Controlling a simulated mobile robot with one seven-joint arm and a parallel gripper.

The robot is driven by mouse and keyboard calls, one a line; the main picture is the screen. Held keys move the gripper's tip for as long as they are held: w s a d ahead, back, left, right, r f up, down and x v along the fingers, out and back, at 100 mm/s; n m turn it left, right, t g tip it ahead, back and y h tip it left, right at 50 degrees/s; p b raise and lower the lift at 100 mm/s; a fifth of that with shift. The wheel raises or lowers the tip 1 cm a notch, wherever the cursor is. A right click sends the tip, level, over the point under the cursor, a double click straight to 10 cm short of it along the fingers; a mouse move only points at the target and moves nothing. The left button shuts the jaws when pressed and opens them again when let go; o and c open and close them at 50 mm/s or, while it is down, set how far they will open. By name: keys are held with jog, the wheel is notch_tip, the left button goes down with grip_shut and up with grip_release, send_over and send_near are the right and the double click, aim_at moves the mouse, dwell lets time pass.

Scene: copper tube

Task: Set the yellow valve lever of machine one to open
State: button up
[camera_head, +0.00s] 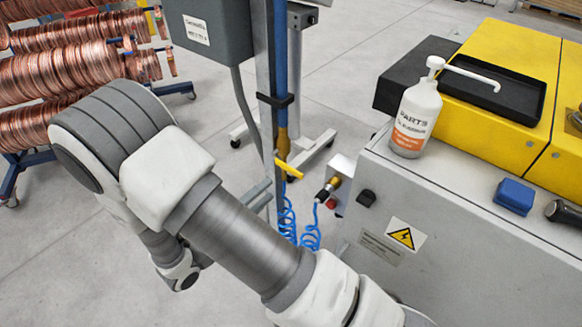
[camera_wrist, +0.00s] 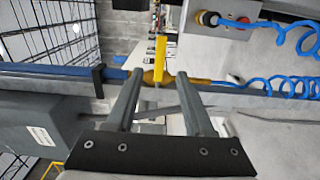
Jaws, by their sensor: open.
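The yellow valve lever (camera_head: 289,168) sits on a brass valve (camera_head: 283,140) in the blue vertical pipe. It sticks out crosswise to the pipe, slanting down to the right. In the wrist view, the lever (camera_wrist: 160,60) stands across the pipe, with the brass valve body (camera_wrist: 152,77) at its base. My gripper (camera_wrist: 160,74) is open, its two grey fingers on either side of the lever's line, with a gap to each. In the head view, my gripper (camera_head: 262,188) shows partly, just left of and below the lever; my arm hides the rest.
A grey box (camera_head: 210,30) hangs left of the pipe. Blue coiled hoses (camera_head: 300,228) run below the valve. A grey machine (camera_head: 440,215) stands right, carrying a white pump bottle (camera_head: 417,118). Copper coils (camera_head: 70,75) are at the back left.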

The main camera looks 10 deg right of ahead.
aim_at(290, 171)
jog(key=p+x, duration=0.1)
jog(key=x, duration=0.9)
jog(key=shift+s, duration=0.1)
grip_shut()
jog(key=shift+a, duration=0.1)
dwell(1.0)
